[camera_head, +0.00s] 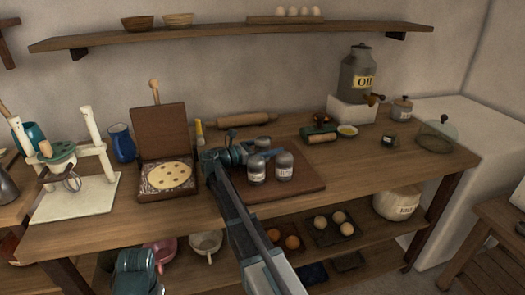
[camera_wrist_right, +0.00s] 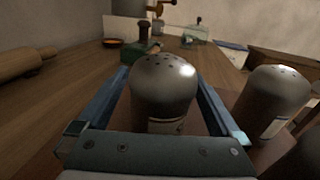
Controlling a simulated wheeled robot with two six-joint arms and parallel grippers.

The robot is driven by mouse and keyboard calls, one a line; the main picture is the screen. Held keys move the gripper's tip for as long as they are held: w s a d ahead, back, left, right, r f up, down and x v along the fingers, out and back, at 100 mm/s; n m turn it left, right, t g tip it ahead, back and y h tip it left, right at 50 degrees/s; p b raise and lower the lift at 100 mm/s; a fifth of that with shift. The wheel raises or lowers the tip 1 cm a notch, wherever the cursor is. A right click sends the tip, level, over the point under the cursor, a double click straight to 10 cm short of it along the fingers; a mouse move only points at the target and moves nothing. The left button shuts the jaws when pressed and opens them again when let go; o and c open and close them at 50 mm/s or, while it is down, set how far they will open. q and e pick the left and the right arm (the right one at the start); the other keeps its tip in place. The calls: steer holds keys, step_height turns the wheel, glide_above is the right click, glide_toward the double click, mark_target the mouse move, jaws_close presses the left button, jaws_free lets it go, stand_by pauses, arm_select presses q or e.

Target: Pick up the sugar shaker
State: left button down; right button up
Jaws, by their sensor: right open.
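Three metal-topped shakers stand upright on a dark board. The back shaker (camera_head: 262,144) lies between the open fingers of my right gripper (camera_head: 252,152); its perforated grey dome top fills the middle of the right wrist view (camera_wrist_right: 165,80). The front left shaker (camera_head: 256,170) and the front right shaker (camera_head: 284,167) stand on the near side, outside the fingers. The front right one also shows in the right wrist view (camera_wrist_right: 272,98). I cannot read which label says sugar. A teal part of mine at the bottom left may be the left gripper; its jaws are not clear.
The dark board (camera_head: 300,187) lies on the wooden counter. A rolling pin (camera_head: 243,119) lies behind it. The oil urn (camera_head: 358,75) stands farther back. A boxed flatbread (camera_head: 170,176) is left.

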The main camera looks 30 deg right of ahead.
steer(key=shift+d, duration=0.3)
steer(key=c, duration=1.5)
arm_select(q)
steer(key=shift+r, duration=0.15)
arm_select(e)
steer(key=shift+r, duration=0.1)
